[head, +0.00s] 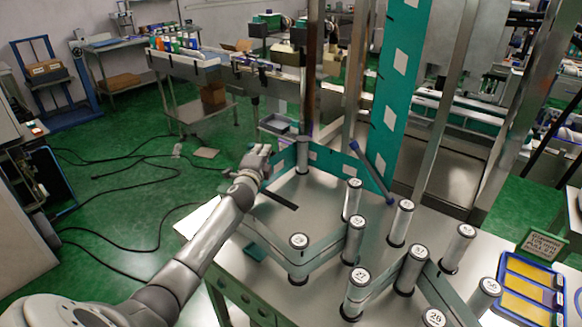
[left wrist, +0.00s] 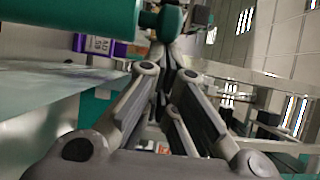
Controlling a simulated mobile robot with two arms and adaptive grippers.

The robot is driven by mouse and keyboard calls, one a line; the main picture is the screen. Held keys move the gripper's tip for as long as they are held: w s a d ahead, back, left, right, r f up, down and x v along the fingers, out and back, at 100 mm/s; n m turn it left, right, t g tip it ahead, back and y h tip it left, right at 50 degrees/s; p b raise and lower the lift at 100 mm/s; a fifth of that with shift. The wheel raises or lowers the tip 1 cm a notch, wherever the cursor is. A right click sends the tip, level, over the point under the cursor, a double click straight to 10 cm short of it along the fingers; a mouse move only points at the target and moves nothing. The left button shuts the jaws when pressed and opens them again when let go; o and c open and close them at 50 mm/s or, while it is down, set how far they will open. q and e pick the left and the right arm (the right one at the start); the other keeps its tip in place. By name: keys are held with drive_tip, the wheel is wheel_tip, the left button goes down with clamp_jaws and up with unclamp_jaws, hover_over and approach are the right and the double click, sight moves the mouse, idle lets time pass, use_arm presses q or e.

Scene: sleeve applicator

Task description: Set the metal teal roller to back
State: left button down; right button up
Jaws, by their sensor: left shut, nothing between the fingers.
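Several metal rollers with numbered white tops stand on the metal table (head: 330,192), and a teal band (head: 284,163) runs by some of them. A teal-blue rod (head: 372,172) leans diagonally beside the tall teal strip. I cannot tell for certain which part is the metal teal roller. My left gripper (head: 262,152) is shut and empty, just left of the teal band near the back roller (head: 303,156). In the left wrist view a large teal cylinder (left wrist: 65,20) and a teal rounded end (left wrist: 170,22) show beyond the shut fingers (left wrist: 165,78). My right gripper is out of view.
A tall teal strip (head: 398,90) with white labels and metal posts (head: 447,105) rise behind the table. A sign (head: 543,246) and a tray of yellow blocks (head: 528,285) are at the right. Black cables (head: 110,222) lie on the green floor at the left.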

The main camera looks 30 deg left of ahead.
use_arm(q)
drive_tip(key=shift+s+a, duration=0.1)
drive_tip(key=shift+a, duration=0.15)
wheel_tip(320, 180, up, 10)
idle(0.6)
drive_tip(key=shift+d, duration=0.15)
idle(0.4)
